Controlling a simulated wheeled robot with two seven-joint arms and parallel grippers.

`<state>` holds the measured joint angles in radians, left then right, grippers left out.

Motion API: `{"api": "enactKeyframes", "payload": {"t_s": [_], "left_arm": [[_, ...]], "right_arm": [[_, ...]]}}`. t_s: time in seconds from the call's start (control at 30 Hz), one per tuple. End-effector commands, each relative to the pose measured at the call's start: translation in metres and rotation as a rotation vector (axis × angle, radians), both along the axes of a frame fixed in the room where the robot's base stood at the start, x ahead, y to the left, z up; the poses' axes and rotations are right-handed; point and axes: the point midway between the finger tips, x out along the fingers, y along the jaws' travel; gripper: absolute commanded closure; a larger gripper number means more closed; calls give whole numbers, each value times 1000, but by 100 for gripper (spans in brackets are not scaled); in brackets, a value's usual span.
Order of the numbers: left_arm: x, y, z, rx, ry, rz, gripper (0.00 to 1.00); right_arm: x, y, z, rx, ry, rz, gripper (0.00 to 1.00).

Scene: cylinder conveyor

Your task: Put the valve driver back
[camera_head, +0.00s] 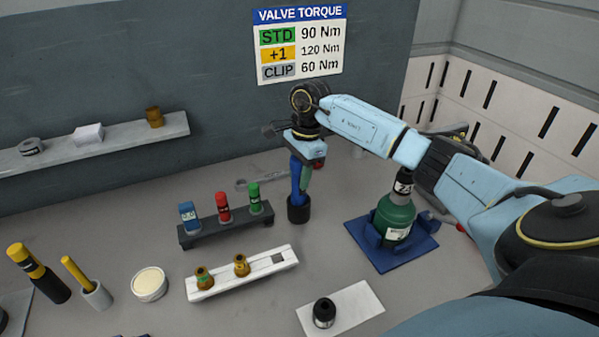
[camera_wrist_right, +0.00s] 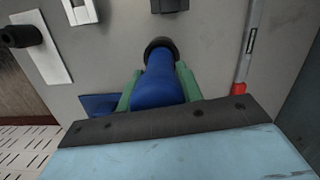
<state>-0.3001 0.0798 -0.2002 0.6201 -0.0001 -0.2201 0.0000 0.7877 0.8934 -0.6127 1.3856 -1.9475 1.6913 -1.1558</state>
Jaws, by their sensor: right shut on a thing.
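My right gripper (camera_head: 302,181) points down, shut on a blue handle that I take for the valve driver (camera_head: 295,172). In the right wrist view the blue driver (camera_wrist_right: 158,82) lies between the green fingers of the gripper (camera_wrist_right: 155,94). Its far end meets a black round piece (camera_head: 298,209), near the table. I cannot tell whether this is the driver's own head or a cup around it. My left gripper is not in view.
A dark rack (camera_head: 232,226) with blue, red and green capped pieces stands to the left. A white strip (camera_head: 216,286) holds two brass fittings. A green bottle (camera_head: 396,217) sits on a blue base (camera_head: 412,246) at right. A torque sign (camera_head: 300,44) hangs behind.

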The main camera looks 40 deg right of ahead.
Motion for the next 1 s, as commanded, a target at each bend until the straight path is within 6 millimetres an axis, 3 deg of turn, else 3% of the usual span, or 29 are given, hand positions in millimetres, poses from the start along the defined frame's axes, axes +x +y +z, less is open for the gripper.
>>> {"api": "enactKeyframes", "payload": {"t_s": [0.93,0.97,1.0], "left_arm": [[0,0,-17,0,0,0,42],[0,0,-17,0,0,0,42],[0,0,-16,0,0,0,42]], "right_arm": [[1,0,-20,1,-4,-1,100],[1,0,-20,1,-4,-1,63],[1,0,-20,1,-4,-1,58]]}}
